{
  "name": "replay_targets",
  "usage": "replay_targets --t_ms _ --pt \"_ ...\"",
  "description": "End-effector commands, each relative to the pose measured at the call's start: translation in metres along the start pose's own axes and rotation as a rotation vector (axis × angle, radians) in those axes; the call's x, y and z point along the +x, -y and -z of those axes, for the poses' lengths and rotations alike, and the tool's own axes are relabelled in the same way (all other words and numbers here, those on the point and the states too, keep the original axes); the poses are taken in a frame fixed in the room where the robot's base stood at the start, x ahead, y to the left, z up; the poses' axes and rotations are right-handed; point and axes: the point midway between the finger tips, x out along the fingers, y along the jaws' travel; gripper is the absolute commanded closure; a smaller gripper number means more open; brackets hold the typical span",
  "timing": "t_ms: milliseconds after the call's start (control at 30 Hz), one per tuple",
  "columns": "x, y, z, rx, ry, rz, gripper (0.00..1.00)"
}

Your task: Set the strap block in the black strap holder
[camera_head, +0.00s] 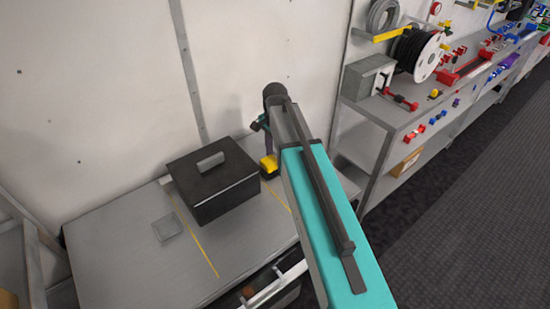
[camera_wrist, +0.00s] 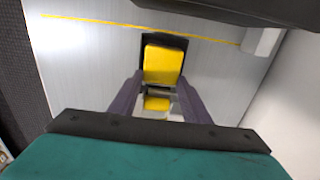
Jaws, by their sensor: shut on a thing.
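The strap block, as I take it, is a yellow block (camera_wrist: 163,65), also visible low beside the black case in the head view (camera_head: 268,164). A smaller yellow part (camera_wrist: 157,103) shows nearer the wrist, with a dark grey band between them. My gripper (camera_wrist: 158,93) is shut on the yellow block, its purple fingers on either side; it points down at the bench (camera_head: 268,150). The black strap holder (camera_wrist: 146,42) appears as a dark border around the block's far end. I cannot tell whether the block is seated in it or above it.
A black case (camera_head: 212,182) with a grey handle stands on the grey bench (camera_head: 130,260), close left of my gripper. A flat grey piece (camera_head: 167,227) lies before it. The wall is close behind. A workbench (camera_head: 385,125) with tools and a cable reel (camera_head: 425,52) stands right.

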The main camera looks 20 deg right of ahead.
Motion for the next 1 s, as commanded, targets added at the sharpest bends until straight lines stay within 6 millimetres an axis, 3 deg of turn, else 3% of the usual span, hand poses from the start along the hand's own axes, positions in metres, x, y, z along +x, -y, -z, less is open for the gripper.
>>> replay_targets --t_ms 300,1000 --pt "0.021 0.0 0.0 0.0 0.0 0.0 0.81" --pt "0.03 0.0 -0.001 -0.001 0.0 0.001 0.81"
